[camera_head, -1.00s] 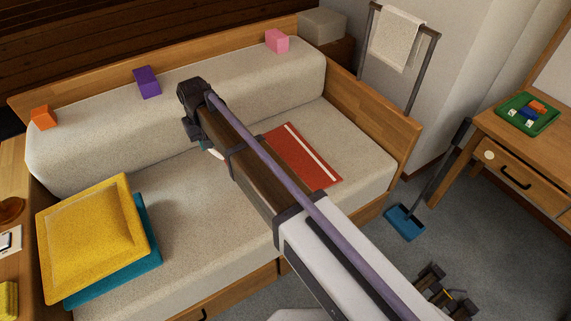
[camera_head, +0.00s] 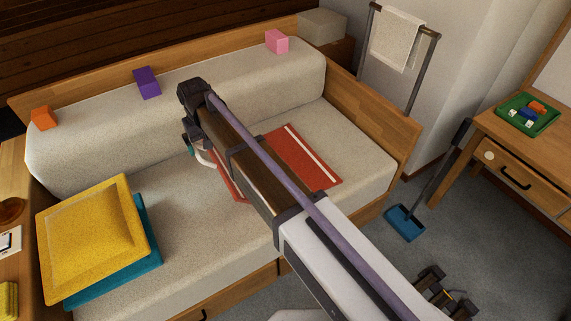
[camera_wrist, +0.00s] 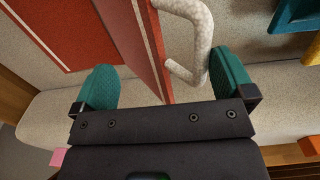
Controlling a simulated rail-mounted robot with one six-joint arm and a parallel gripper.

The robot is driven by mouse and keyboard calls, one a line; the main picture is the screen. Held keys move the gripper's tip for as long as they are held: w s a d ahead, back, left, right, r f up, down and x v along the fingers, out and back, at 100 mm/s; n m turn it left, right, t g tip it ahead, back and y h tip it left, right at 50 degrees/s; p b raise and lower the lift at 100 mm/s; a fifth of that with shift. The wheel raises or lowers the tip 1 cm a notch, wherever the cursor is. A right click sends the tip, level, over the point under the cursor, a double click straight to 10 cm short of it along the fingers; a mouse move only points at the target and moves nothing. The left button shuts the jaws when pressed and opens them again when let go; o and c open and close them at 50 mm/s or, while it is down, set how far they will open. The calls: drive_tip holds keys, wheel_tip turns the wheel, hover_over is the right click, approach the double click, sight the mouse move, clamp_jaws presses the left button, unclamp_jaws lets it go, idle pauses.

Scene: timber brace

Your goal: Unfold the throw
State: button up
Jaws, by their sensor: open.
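The red throw (camera_head: 306,158) with a pale stripe lies on the sofa seat, partly hidden behind my arm in the head view. In the wrist view its flat part (camera_wrist: 62,32) is at upper left, and a raised red flap (camera_wrist: 128,38) stands tilted off the seat. A white handle (camera_wrist: 200,38) is joined to the flap's side. My gripper (camera_wrist: 165,80) is open, its teal fingertips on either side of the flap and handle. The right fingertip is close to the handle; I cannot tell if they touch. In the head view the flap's edge (camera_head: 232,182) shows left of my arm.
A yellow cushion (camera_head: 92,228) on a teal one (camera_head: 150,240) lies at the seat's left. Orange (camera_head: 43,118), purple (camera_head: 147,82) and pink (camera_head: 277,41) blocks sit on the backrest. The seat between cushions and flap is clear.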

idle(0.3)
drive_tip(key=shift+r+p, duration=1.3)
idle(0.4)
wheel_tip(320, 180, up, 7)
drive_tip(key=p, duration=0.7)
idle(0.3)
idle(1.3)
drive_tip(key=s+d+r+m+p, duration=0.1)
drive_tip(key=s+d, duration=0.4)
drive_tip(key=d, duration=0.8)
drive_tip(key=s+d+r+m+p, duration=0.1)
drive_tip(key=s+d+m, duration=0.2)
drive_tip(key=d, duration=1)
drive_tip(key=s+d+r+m+p, duration=0.1)
drive_tip(key=s+d+m, duration=0.1)
drive_tip(key=s+d, duration=0.6)
drive_tip(key=d, duration=0.5)
